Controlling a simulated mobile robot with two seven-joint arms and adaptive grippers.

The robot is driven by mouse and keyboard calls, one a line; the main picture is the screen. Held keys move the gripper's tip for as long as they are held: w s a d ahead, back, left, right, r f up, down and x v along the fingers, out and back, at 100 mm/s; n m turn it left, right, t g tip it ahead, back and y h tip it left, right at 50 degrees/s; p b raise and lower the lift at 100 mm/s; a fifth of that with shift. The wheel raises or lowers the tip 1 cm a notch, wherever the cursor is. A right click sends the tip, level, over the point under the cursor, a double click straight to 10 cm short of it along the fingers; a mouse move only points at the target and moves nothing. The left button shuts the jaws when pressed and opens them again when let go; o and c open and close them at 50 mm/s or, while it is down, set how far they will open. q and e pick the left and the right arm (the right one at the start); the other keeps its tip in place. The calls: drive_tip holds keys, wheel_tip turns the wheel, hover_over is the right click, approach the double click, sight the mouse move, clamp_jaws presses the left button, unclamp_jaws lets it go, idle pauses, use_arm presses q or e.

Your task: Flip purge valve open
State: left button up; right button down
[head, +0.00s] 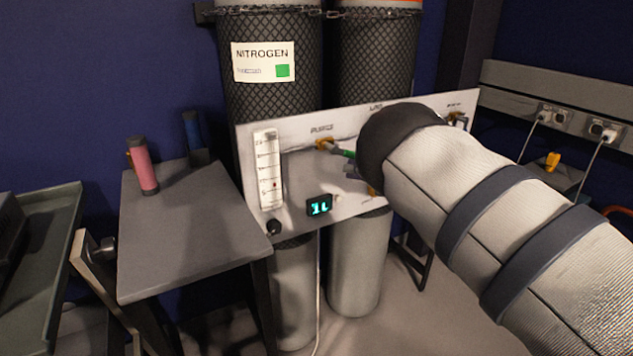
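The purge valve (324,144) is a small brass fitting under the "PURGE" label on the white panel (295,170). Its green-tipped handle (343,152) points to the right and slightly down, toward my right arm. My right arm comes in from the right, and its dark cuff is just right of the handle. Of my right gripper (353,171), only a small grey part seems to show below the handle. The cuff hides the rest, so I cannot tell its opening or whether it touches the handle. My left gripper is not in view.
The panel carries a flow meter (267,170), a black knob (274,227) and a lit display (319,205). Tall meshed cylinders, one labelled "NITROGEN" (263,62), stand behind. A grey table (190,230) at left holds a pink-red cylinder (144,165) and a blue one (193,135).

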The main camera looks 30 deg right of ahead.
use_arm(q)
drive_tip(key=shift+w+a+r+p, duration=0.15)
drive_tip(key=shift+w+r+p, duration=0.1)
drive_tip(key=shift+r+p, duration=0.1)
use_arm(e)
drive_tip(key=shift+d+r+n+h, duration=0.75)
drive_tip(key=shift+r+n, duration=0.1)
drive_tip(key=shift+n, duration=0.25)
drive_tip(key=shift+r, duration=0.1)
